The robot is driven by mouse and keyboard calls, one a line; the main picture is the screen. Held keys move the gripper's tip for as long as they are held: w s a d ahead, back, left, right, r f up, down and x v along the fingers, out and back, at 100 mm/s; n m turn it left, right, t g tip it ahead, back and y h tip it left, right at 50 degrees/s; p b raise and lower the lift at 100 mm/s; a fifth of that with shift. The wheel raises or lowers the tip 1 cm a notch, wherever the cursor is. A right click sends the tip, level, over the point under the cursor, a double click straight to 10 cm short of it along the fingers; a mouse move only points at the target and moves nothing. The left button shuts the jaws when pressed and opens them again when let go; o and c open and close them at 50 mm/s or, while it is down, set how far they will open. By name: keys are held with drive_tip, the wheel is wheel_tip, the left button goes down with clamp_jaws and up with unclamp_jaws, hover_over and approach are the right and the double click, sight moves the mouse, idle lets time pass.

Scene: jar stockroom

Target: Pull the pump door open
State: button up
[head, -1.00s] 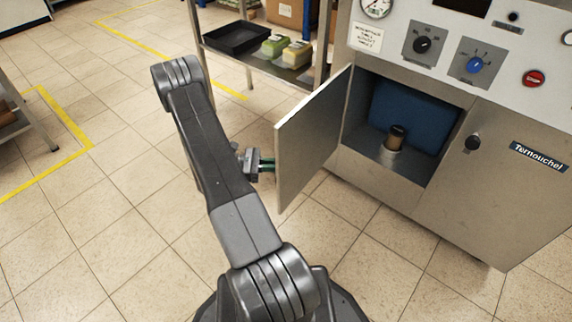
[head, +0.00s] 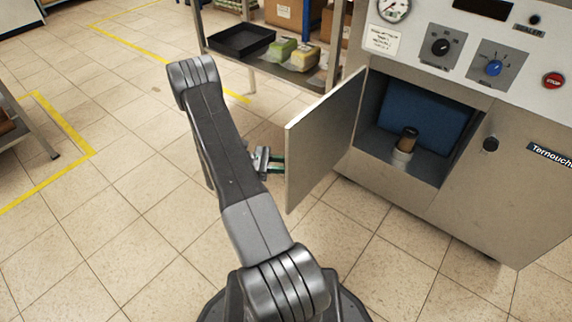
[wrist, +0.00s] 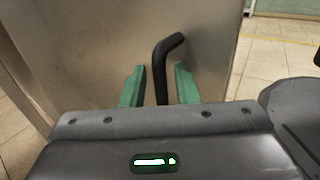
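The pump door (head: 325,140) is a grey metal panel, standing wide open from the left side of the chamber in the steel cabinet (head: 450,200). Its black bent handle (wrist: 160,75) shows in the wrist view on the door's outer face. My gripper (head: 283,163) is on the outer side of the door, near its free edge. In the wrist view, its green fingers (wrist: 159,85) stand on both sides of the handle, with a visible gap on each side. The handle's lower end is hidden behind the gripper body.
A dark jar (head: 409,137) stands on a small pedestal inside the blue-backed chamber (head: 432,112). A shelf rack with a black tray (head: 240,41) and green and yellow packs stands behind the door. The tiled floor to the left is mostly clear.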

drive_tip(key=w+a+p, duration=0.1)
drive_tip(key=a+p, duration=0.1)
drive_tip(key=a, duration=1.1)
drive_tip(key=shift+w+a, duration=0.3)
drive_tip(key=shift+a, duration=0.05)
drive_tip(key=shift+d, duration=0.15)
drive_tip(key=d, duration=0.4)
drive_tip(key=s+d+b, duration=0.1)
drive_tip(key=d, duration=0.3)
drive_tip(key=d+b, duration=0.1)
drive_tip(key=d, duration=0.4)
drive_tip(key=shift+s+d, duration=0.1)
drive_tip(key=shift+s, duration=0.15)
drive_tip(key=shift+s+d, duration=0.2)
drive_tip(key=shift+d, duration=0.1)
drive_tip(key=shift+w, duration=0.1)
